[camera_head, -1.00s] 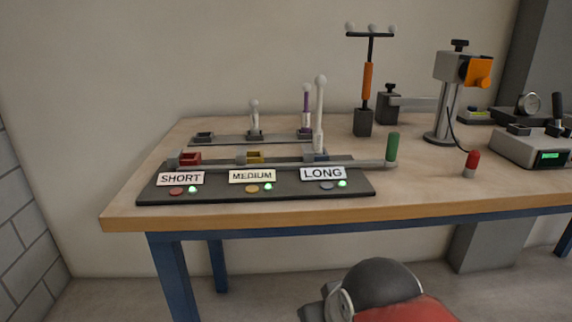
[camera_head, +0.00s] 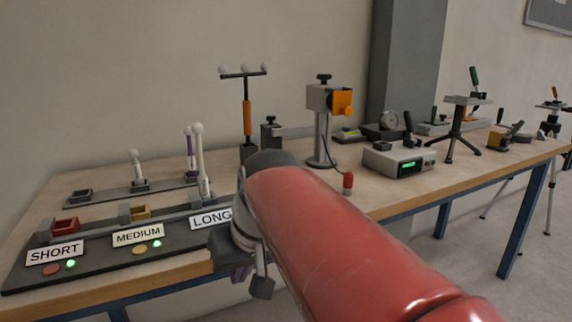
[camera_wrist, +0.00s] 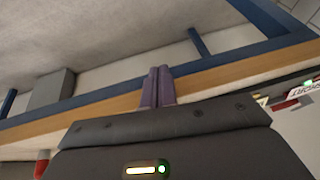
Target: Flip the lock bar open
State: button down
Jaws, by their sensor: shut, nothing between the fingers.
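The lock bar (camera_head: 176,213) is a thin grey bar running along the labelled dark panel (camera_head: 110,266), behind the SHORT, MEDIUM and LONG signs. It lies low across the fronts of the coloured blocks. Its right end and green handle are hidden behind my red arm in the head view. My gripper (camera_head: 240,273) is partly hidden under my wrist, near the panel's right end and the table's front edge. In the wrist view my gripper (camera_wrist: 157,72) shows two purple fingers pressed together and empty, with the table edge behind them. I cannot see it touching the bar.
White-knobbed levers (camera_head: 200,160) stand behind the bar. A post with an orange grip (camera_head: 247,118) and a stand with an orange head (camera_head: 325,100) rise behind my arm. A red-topped cylinder (camera_head: 347,183) and a meter box (camera_head: 397,158) are to the right.

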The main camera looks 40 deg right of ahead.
jog(key=shift+m+y, duration=0.6)
jog(key=shift+y, duration=0.1)
jog(key=w+d+r, duration=0.2)
jog(key=d+r, duration=0.1)
jog(key=w+d+r, duration=0.2)
jog(key=d+r, duration=0.1)
jog(key=d, duration=0.1)
jog(key=w+d+r, duration=0.3)
jog(key=d, duration=0.1)
jog(key=shift+d+r+p, duration=0.1)
jog(key=shift+r+p, duration=0.25)
jog(key=shift+r, duration=0.05)
jog(key=d+r, duration=0.3)
jog(key=d, duration=0.5)
jog(key=d+r+t+y, duration=0.1)
jog(key=d+r, duration=0.1)
jog(key=d, duration=0.6)
jog(key=shift+s+d+r+t+y, duration=0.2)
jog(key=shift+r+t+y, duration=0.1)
jog(key=shift+r, duration=0.1)
jog(key=shift+w+f, duration=0.1)
jog(key=shift+f, duration=0.05)
